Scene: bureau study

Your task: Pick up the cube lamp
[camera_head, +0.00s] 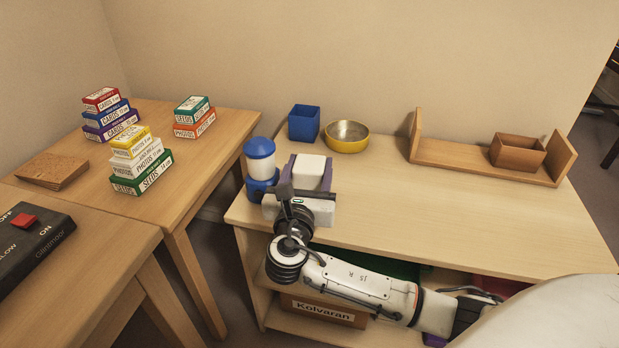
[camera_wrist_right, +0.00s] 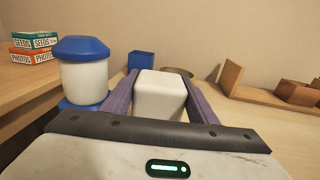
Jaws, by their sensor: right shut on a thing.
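The cube lamp (camera_wrist_right: 161,92) is a plain white block with rounded edges. In the head view the cube lamp (camera_head: 309,170) is at the left end of the light wood desk. My right gripper (camera_head: 309,160) is shut on it, with one purple finger along each side, as the right wrist view also shows for the gripper (camera_wrist_right: 160,76). The lamp's lower part is hidden by the gripper, so I cannot tell whether it touches the desk. My left gripper is not in view.
A blue-and-white lantern (camera_head: 261,160) stands close on the left. A blue cup (camera_head: 304,123) and a yellow-rimmed bowl (camera_head: 346,137) stand behind. A wooden rack (camera_head: 440,155) holds a brown box (camera_head: 518,152) at right. The desk (camera_head: 440,215) between is clear.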

